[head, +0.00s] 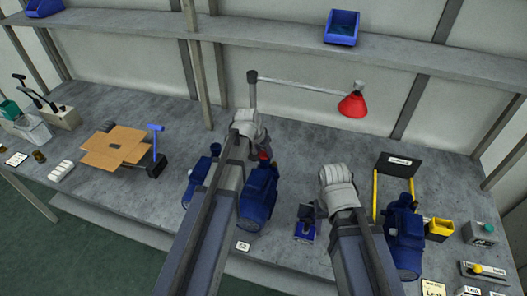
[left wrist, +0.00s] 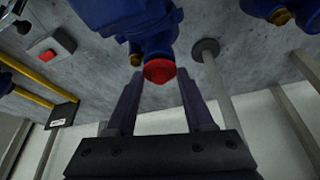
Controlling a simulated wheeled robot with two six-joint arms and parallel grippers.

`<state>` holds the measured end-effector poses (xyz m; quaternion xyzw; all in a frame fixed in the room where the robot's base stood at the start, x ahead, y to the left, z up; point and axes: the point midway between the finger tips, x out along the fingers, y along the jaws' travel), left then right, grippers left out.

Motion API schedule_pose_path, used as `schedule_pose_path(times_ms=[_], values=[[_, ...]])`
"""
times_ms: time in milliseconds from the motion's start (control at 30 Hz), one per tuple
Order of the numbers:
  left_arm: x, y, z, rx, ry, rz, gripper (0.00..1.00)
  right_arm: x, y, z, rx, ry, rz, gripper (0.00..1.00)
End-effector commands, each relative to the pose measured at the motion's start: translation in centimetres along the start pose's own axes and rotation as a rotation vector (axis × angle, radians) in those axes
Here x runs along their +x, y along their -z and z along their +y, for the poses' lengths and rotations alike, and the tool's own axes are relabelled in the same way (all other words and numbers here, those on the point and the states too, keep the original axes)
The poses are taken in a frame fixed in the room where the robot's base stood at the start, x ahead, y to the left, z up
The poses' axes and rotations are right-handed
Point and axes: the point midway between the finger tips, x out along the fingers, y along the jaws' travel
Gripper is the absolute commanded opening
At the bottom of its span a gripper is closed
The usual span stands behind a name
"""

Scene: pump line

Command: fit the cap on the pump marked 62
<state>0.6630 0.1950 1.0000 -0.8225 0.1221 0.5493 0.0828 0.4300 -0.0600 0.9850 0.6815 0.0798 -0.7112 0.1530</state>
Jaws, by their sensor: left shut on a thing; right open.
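The red cap (left wrist: 159,71) is between the fingers of my left gripper (left wrist: 159,88), which is shut on it. In the left wrist view the cap lines up with the port of a blue pump (left wrist: 125,18) and appears to touch it; I cannot tell whether it is seated. In the head view this pump (head: 258,200) stands behind a small card (head: 243,246) that seems to read 62. The cap (head: 264,155) shows as a small red patch beside my left gripper (head: 258,152). My right gripper (head: 320,209) is open, partly hidden by its arm, near a small blue fixture (head: 305,225).
Other blue pumps stand left (head: 198,182) and right (head: 404,238). A red lamp (head: 352,104) hangs over the bench behind. A yellow-railed frame (head: 376,195) stands right. The back middle bench is clear.

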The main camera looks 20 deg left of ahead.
Motion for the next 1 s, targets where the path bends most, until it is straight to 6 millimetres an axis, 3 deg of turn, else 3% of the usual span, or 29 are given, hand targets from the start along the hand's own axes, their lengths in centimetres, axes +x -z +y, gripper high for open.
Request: schedule_pose_path(times_ms=[1000], values=[[0.79,-0.32,0.00,0.000,0.000,0.000,0.02,0.84,0.05,-0.08,0.000,0.000,0.000,0.50]])
